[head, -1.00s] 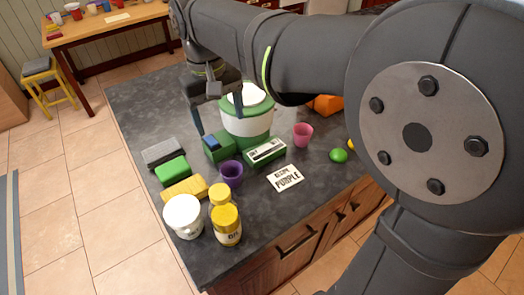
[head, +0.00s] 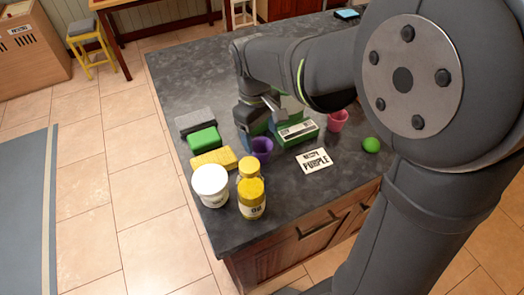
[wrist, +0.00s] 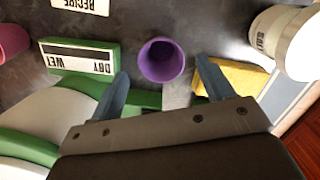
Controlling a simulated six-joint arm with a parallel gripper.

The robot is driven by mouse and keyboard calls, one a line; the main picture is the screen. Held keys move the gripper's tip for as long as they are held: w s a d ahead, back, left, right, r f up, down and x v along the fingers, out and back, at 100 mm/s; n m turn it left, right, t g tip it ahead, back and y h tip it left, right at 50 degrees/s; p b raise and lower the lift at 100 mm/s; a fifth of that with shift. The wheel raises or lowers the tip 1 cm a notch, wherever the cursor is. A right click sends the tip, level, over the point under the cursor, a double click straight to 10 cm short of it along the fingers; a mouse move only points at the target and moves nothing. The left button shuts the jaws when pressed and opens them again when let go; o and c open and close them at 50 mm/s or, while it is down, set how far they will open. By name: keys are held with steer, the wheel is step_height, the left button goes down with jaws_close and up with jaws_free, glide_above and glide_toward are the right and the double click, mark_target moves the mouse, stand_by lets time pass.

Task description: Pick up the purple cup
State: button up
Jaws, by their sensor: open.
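The purple cup (head: 262,148) stands upright on the dark counter, between the yellow sponge and the green-and-white box in the head view. In the wrist view the purple cup (wrist: 162,60) shows its open mouth, just beyond and between my fingertips. My gripper (wrist: 165,75) is open and empty, one blue-grey finger to each side of the cup's line. In the head view my gripper (head: 254,125) is low behind the cup, partly hidden by the wrist. I cannot tell the exact gap to the cup.
A pink cup (head: 337,120), green ball (head: 371,145) and "PURPLE" card (head: 314,161) lie to the right.

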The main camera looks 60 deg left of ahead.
mark_target(263, 150)
steer(key=shift+w+d+f, duration=0.1)
steer(key=shift+d+f, duration=0.05)
steer(key=shift+f, duration=1.45)
steer(key=shift+d+f, duration=0.15)
steer(key=shift+f, duration=1.4)
steer(key=shift+c, duration=0.2)
steer(key=c, duration=1)
